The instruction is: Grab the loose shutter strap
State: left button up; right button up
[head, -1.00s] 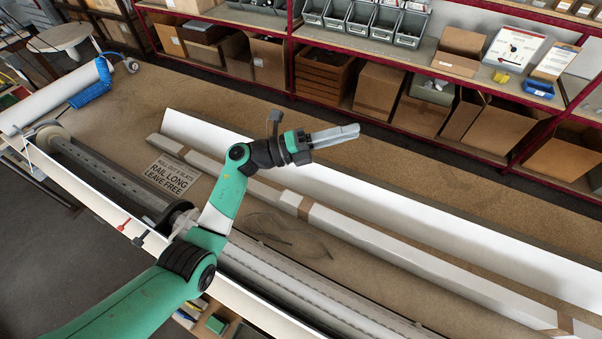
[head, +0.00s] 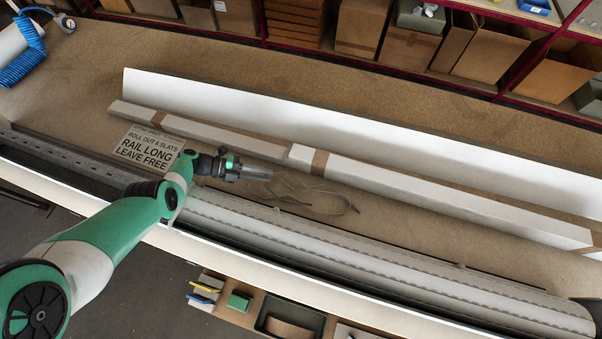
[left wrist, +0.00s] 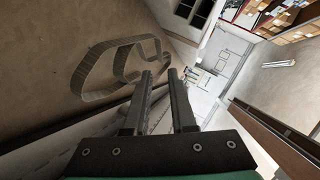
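The loose shutter strap (head: 318,190) is a thin grey band lying in loops on the brown bench top, between the wrapped long boxes and the slatted shutter profile (head: 400,262). In the left wrist view the strap (left wrist: 97,96) stands on edge in curled loops, left of the fingers. My left gripper (head: 266,173) is near the strap's left end in the head view, pointing right. Its fingers (left wrist: 159,74) are open, with an empty gap between them. The fingers look apart from the strap. My right gripper is not in view.
A sign (head: 147,148) reading "RAIL LONG LEAVE FREE" lies left of the gripper. Long white wrapped boxes (head: 400,185) and a white channel (head: 400,135) run behind the strap. A blue coiled hose (head: 22,66) is at the far left. Shelves with cardboard boxes stand behind.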

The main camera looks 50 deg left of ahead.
aim_at(295, 179)
pick_arm(q)
jog(key=b+x, duration=0.1)
jog(key=x, duration=0.4)
jog(key=shift+f, duration=0.1)
jog(key=shift+w+d, duration=0.2)
jog(key=shift+w, duration=0.05)
jog(key=shift+w+d+f+b, duration=0.1)
jog(key=shift+w+f+b, duration=0.1)
jog(key=shift+b, duration=0.25)
jog(key=b+x, duration=0.2)
jog(key=x, duration=0.2)
jog(key=shift+f, duration=0.15)
jog(key=shift+w+d, duration=0.1)
jog(key=shift+w, duration=0.15)
grip_shut()
